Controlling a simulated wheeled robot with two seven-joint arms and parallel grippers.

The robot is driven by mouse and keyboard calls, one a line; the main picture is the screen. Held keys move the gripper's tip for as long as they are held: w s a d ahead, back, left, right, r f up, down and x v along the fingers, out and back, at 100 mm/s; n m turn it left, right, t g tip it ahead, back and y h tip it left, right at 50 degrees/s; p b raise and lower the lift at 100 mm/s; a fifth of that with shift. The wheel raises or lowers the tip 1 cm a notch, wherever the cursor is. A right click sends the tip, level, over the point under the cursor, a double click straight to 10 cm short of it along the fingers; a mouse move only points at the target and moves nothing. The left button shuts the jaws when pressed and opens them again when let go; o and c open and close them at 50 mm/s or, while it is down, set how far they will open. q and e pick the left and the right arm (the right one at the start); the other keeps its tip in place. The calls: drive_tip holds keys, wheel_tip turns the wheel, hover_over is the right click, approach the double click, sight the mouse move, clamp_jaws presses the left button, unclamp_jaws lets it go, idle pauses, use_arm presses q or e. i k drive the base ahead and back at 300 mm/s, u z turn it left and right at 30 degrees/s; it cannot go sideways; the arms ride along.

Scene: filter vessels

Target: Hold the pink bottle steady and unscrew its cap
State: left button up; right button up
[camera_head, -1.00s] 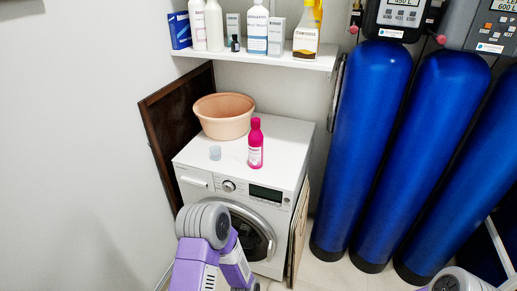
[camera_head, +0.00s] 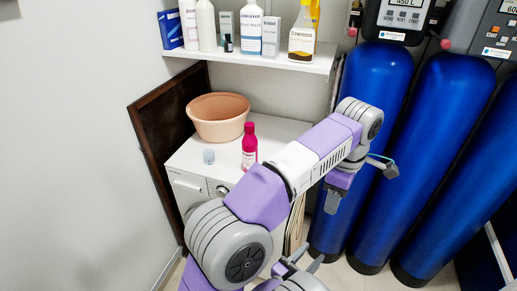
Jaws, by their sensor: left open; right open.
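The pink bottle (camera_head: 249,148) stands upright on the white washing machine top, its pink cap (camera_head: 249,127) on it. Its lower right side is close to my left arm in the picture. My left arm reaches across the front of the washing machine. My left gripper (camera_head: 361,184) is open and empty, to the right of the bottle and in front of the blue tanks. My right gripper (camera_head: 299,263) is low at the bottom of the picture, open, well below the bottle and partly hidden by my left arm. Neither gripper touches the bottle.
A peach basin (camera_head: 218,118) and a small clear cup (camera_head: 208,157) stand on the washing machine (camera_head: 187,156). Above is a shelf (camera_head: 275,62) with several bottles and boxes. Blue tanks (camera_head: 370,95) stand at the right. A brown board (camera_head: 158,125) leans at the left.

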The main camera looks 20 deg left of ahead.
sight(250, 142)
drive_tip(key=u, duration=0.4)
drive_tip(key=i, duration=1.4)
drive_tip(key=u, duration=0.8)
